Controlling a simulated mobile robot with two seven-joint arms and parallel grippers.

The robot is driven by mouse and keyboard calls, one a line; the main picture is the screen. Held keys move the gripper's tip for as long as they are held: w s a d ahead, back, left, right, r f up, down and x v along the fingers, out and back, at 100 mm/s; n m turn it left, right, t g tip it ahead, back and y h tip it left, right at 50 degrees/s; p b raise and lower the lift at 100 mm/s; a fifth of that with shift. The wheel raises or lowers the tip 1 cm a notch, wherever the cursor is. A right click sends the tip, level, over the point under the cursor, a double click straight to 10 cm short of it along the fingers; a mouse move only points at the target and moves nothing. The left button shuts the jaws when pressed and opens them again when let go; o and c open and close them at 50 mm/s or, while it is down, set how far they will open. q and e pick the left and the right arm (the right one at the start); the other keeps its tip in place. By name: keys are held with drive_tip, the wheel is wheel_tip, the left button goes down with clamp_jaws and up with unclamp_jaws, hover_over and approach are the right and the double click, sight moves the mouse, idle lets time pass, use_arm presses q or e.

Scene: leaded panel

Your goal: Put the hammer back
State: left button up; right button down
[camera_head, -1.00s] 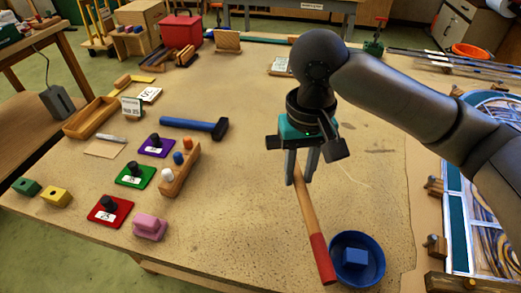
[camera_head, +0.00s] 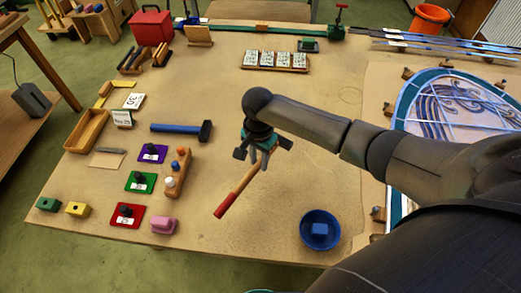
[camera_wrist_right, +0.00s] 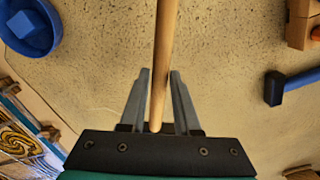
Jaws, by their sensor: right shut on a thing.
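My right gripper (camera_head: 258,168) is shut on a wooden stick with a red end (camera_head: 239,190), near the stick's plain end. The red end slants down to the left in the head view, over the middle of the table. In the right wrist view the stick (camera_wrist_right: 166,50) runs between the fingers (camera_wrist_right: 159,75); no hammer head shows on the visible part. A hammer with a blue handle and dark head (camera_head: 183,129) lies on the table left of the gripper. Its dark head (camera_wrist_right: 274,88) also shows at the right of the wrist view. My left gripper is out of view.
A blue bowl (camera_head: 306,243) with a blue block (camera_head: 319,230) stands right of the stick. Coloured plates and a wooden peg block (camera_head: 172,190) lie to the left. A card rack (camera_head: 275,67) is at the back; a leaded panel (camera_head: 450,105) is at right.

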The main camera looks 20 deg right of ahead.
drive_tip(key=shift+s+d, duration=0.1)
drive_tip(key=shift+d, duration=0.05)
drive_tip(key=shift+f, duration=0.35)
drive_tip(key=b, duration=0.7)
hover_over(260, 182)
wheel_tip(260, 182, down, 6)
drive_tip(key=shift+d+r, duration=0.15)
drive_tip(key=shift+r, duration=0.1)
drive_tip(key=shift+f, duration=0.85)
drive_tip(key=c, duration=0.5)
unclamp_jaws()
drive_tip(key=shift+c, duration=0.2)
